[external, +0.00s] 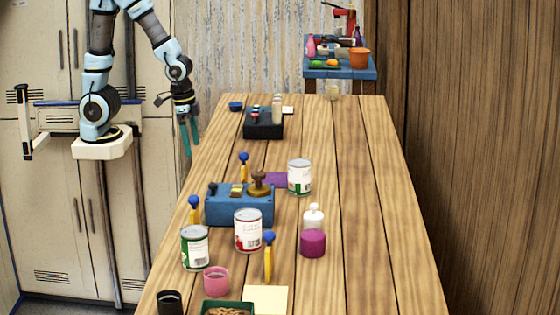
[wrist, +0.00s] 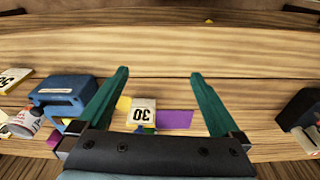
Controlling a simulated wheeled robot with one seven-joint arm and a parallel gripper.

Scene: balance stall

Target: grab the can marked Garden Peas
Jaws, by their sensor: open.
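Three similar cans with white labels stand on the wooden table (external: 350,235). One can with a green band (external: 195,248) is at the front left. A can with red on its label (external: 248,232) is beside the blue box, and a third can (external: 299,178) is further back. The label words are too small to read, so I cannot tell which is Garden Peas. My gripper (external: 189,148) is open and empty at the table's left edge, behind the cans. The wrist view shows its teal fingers apart (wrist: 160,73), with one can (wrist: 26,123) at the far left.
A blue box (external: 238,207) with a stamp on top stands among the cans. Blue-topped yellow pegs, a white bottle (external: 313,216), a purple pot (external: 313,243) and a pink cup (external: 216,280) are close by. A black box (external: 263,124) is further back. The table's right side is clear.

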